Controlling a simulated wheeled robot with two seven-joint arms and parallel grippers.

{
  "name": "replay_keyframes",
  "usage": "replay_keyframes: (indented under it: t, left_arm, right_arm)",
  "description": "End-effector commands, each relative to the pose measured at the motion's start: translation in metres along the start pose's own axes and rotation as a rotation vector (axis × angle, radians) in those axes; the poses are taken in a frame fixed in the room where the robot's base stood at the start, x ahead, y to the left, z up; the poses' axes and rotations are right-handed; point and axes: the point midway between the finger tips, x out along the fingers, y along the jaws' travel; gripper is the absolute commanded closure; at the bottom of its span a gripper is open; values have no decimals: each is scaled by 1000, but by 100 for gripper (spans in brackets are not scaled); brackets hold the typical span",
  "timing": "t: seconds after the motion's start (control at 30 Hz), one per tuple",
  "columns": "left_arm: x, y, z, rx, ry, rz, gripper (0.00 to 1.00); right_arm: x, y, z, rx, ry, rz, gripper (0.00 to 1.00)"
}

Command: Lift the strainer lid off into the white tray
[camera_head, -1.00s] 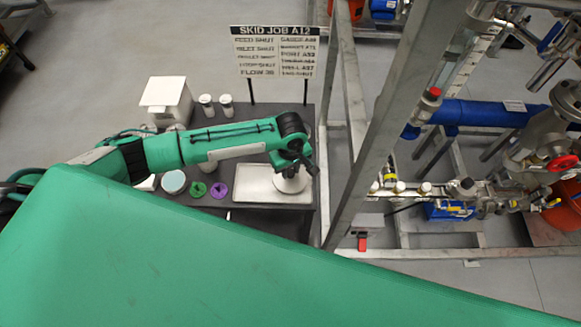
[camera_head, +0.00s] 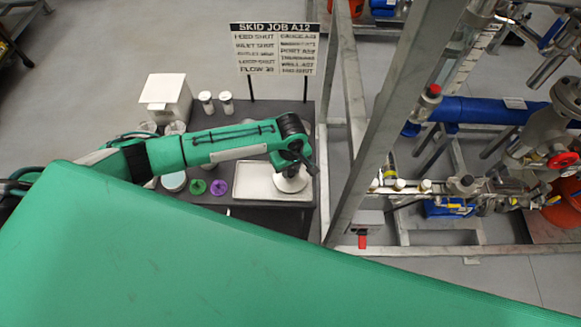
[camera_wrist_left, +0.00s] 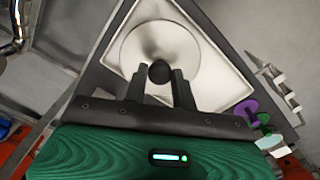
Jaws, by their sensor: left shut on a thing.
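The strainer lid (camera_head: 291,185) is a round, pale metal disc at the right end of the white tray (camera_head: 243,181). In the left wrist view the lid (camera_wrist_left: 186,52) covers much of the tray (camera_wrist_left: 226,88) and has a dark round knob (camera_wrist_left: 160,72) at its middle. My left gripper (camera_wrist_left: 159,84) is shut on the lid by this knob. In the head view my left gripper (camera_head: 292,168) is above the lid, its fingertips mostly hidden. I cannot tell whether the lid touches the tray floor. My right gripper is not in view.
Green (camera_head: 198,187) and purple (camera_head: 218,188) pieces and a pale blue round item (camera_head: 173,181) lie left of the tray. A white box (camera_head: 165,98) and two small jars (camera_head: 215,103) stand behind. A metal frame post (camera_head: 385,130) rises close on the right.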

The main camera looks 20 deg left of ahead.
Motion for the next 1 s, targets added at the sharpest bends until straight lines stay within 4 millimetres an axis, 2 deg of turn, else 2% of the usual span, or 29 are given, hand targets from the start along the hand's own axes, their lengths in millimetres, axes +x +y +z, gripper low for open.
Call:
replay_keyframes:
  t: [0.33,1.0]
  left_arm:
    - [1,0,0,0,0,0,86]
    - [16,0,0,0,0,-1,86]
  right_arm:
    - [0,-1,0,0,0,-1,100]
    - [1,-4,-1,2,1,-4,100]
